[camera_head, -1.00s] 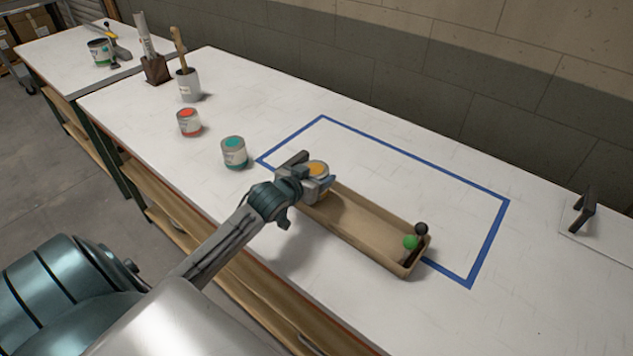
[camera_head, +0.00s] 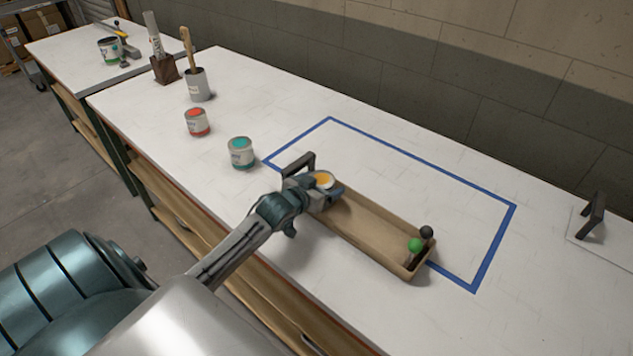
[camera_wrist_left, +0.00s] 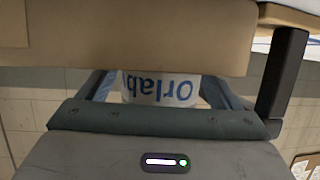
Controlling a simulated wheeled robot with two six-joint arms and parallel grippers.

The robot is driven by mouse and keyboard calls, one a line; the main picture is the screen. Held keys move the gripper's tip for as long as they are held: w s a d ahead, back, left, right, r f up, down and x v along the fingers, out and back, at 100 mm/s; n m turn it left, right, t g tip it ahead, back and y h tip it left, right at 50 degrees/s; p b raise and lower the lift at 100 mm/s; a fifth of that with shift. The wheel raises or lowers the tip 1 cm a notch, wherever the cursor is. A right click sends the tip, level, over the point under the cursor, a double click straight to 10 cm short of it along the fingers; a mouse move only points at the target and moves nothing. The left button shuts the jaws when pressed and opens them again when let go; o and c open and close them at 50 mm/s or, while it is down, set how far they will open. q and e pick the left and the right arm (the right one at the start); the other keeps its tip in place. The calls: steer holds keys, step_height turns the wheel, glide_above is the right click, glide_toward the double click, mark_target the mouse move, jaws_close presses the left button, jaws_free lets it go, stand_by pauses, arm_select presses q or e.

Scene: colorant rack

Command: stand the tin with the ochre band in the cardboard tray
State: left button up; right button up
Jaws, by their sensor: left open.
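The tin with the ochre band (camera_head: 323,178) shows its ochre top at the left end of the cardboard tray (camera_head: 372,243). My left gripper (camera_head: 328,190) is open, with its fingers either side of the tin. In the left wrist view the tin's white label with blue letters (camera_wrist_left: 160,87) shows between the fingers, upside down. The tray wall (camera_wrist_left: 140,35) crosses in front of the tin and hides part of it. The tin looks upright inside the tray; its base is hidden. My right gripper is not in view.
A teal-topped tin (camera_head: 241,153) and a red-topped tin (camera_head: 197,122) stand to the left. Blue tape (camera_head: 425,168) outlines clear table.

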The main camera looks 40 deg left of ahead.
arm_select(q)
steer(key=b+v, duration=0.1)
steer(key=v, duration=1.1)
